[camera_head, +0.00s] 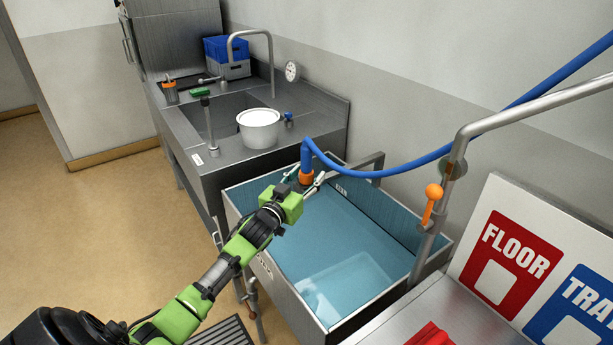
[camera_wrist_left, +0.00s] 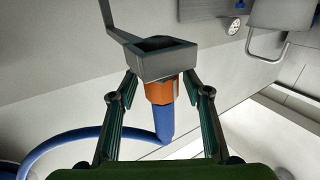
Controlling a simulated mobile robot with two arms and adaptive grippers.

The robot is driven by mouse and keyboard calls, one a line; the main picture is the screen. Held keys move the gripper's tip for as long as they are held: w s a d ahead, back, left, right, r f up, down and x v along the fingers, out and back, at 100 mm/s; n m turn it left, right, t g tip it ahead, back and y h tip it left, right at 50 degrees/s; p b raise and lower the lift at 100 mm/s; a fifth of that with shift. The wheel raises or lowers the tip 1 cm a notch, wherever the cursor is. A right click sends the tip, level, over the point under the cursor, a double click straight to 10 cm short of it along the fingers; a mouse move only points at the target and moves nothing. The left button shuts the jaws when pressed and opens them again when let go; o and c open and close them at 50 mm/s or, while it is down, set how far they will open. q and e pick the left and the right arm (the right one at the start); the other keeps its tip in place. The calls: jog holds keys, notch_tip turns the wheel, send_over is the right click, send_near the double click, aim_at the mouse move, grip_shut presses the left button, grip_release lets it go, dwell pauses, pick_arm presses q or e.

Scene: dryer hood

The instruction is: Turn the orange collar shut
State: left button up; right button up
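In the left wrist view the collar (camera_wrist_left: 160,91) lies between a grey square-mouthed fitting (camera_wrist_left: 167,62) and the hose (camera_wrist_left: 165,122). My left gripper (camera_head: 304,183) is open at the collar. In the left wrist view its two fingers (camera_wrist_left: 160,82) stand on either side of the collar, with small gaps that seem to show. Whether a fingertip touches the fitting I cannot tell. My right gripper is not in view.
The basin (camera_head: 262,262) is below my left gripper. A steel sink counter (camera_head: 215,165) with a white pot (camera_head: 258,127) stands behind it. The hose runs right past a steel pipe with an orange lever (camera_head: 432,203). A sign board (camera_head: 545,235) stands at right.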

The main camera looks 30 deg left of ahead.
pick_arm(q)
jog(key=s+d, duration=0.1)
jog(key=s, duration=1.1)
jog(key=shift+d, duration=0.1)
jog(key=w+p, duration=0.1)
jog(key=w, duration=0.3)
jog(key=w+a+p, duration=0.1)
jog(key=w, duration=0.3)
jog(key=w+r, duration=0.1)
jog(key=w, duration=0.3)
jog(key=shift+w+a+r+p, duration=0.1)
jog(key=shift+a+p, duration=0.1)
jog(key=shift+p, duration=0.2)
